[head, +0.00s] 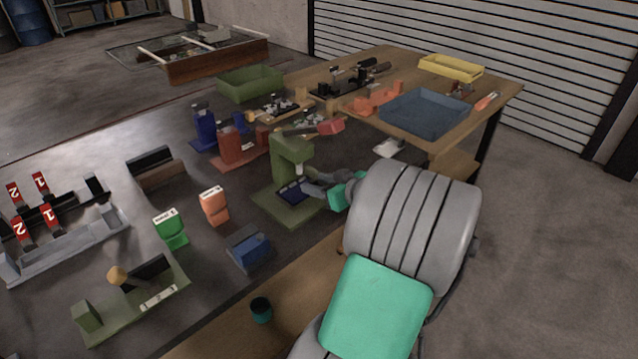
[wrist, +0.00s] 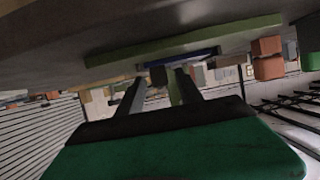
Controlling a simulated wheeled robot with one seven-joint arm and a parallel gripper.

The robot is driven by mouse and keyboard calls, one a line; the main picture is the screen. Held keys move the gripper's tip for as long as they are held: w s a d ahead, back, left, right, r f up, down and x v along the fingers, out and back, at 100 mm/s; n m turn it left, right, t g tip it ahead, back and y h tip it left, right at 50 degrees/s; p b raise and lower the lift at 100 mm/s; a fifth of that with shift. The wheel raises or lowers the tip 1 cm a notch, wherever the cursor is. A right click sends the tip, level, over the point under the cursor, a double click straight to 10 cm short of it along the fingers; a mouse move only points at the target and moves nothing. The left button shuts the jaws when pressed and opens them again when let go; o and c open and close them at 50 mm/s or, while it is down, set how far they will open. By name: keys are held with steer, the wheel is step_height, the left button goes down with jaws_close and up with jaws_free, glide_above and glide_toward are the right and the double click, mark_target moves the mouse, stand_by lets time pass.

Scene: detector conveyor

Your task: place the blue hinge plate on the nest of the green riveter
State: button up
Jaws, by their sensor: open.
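The green riveter (head: 292,155) stands on the dark bench with a flat green base and a pink-red lever on top. The blue hinge plate (head: 290,191) lies low under its head, over the nest, which it hides. In the wrist view, which looks upside down, the plate is a thin blue strip (wrist: 188,57) along the green base (wrist: 110,59). It looks about level; I cannot tell whether it is fully seated. My gripper (head: 308,186) is open just to the right of the plate. Its two fingers (wrist: 160,82) stand apart close to the plate, with no part clearly held.
A blue block in a grey holder (head: 248,249), an orange block (head: 214,206) and a green block (head: 171,230) stand left of the riveter. A red fixture (head: 238,147) is behind it. A blue tray (head: 424,112) sits on the wooden table.

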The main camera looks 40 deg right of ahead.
steer(key=shift+r, duration=0.2)
steer(key=v, duration=1.2)
